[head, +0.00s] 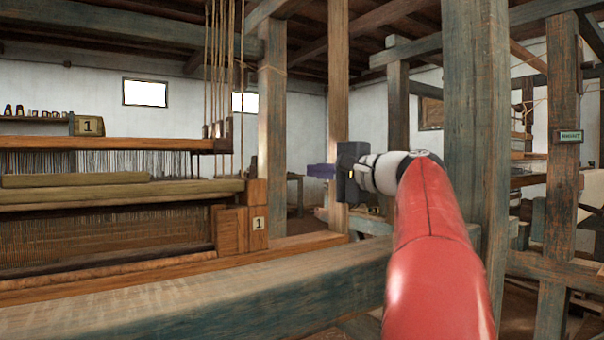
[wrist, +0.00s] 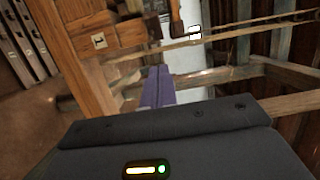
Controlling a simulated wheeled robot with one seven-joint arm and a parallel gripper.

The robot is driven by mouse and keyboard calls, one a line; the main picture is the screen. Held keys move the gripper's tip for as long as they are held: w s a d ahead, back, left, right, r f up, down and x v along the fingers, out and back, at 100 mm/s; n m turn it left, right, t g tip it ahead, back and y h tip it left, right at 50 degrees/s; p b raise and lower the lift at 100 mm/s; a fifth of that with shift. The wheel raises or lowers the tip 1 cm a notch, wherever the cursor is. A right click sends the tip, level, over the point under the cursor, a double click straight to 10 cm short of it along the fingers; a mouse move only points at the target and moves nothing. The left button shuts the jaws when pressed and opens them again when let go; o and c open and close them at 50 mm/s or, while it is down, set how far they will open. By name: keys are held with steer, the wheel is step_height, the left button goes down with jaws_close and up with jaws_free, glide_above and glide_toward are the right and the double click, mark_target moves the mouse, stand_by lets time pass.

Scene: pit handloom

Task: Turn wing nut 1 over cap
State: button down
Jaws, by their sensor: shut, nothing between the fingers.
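My gripper (head: 320,171) shows in the head view as short purple fingers to the right of the loom. Its purple fingers also show in the wrist view (wrist: 158,88), closed together with nothing between them. I cannot make out a wing nut in either view. A wooden end block with a plate marked 1 (head: 257,224) stands at the right end of the loom's front beam, left of and below my gripper. Another plate marked 1 (head: 89,126) is at the loom's upper cross-bar. A wooden block with a pale plate (wrist: 99,41) shows at the upper left of the wrist view.
The loom's cloth beam (head: 120,195) spans the left side. A thick grey-green beam (head: 210,300) crosses the foreground. Upright posts (head: 272,130) stand near my gripper, with a large post (head: 476,120) right of it. Cords (head: 222,70) hang above the loom's right end.

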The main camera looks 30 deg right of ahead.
mark_target(252, 171)
steer(key=s+a+p+x, duration=0.1)
steer(key=a+p+x, duration=0.1)
steer(key=x, duration=1)
steer(key=shift+w+a, duration=0.3)
steer(key=shift+a, duration=0.2)
steer(key=shift+a+m+h, duration=0.2)
steer(key=shift+m+h, duration=0.2)
steer(key=shift+h, duration=0.2)
steer(key=shift+w+a+m+t+h, duration=0.15)
steer(key=shift+w+a+m+h, duration=0.2)
steer(key=shift+a+h, duration=0.4)
steer(key=shift+w+a+m+t+h, duration=0.1)
steer(key=shift+w+a+m+h, duration=0.3)
steer(key=shift+a, duration=0.55)
steer(key=shift+w+a+m+t+h, duration=0.2)
steer(key=shift+a+m+h, duration=0.25)
steer(key=shift+a+h, duration=0.3)
steer(key=shift+w+a, duration=0.15)
steer(key=shift+a, duration=0.05)
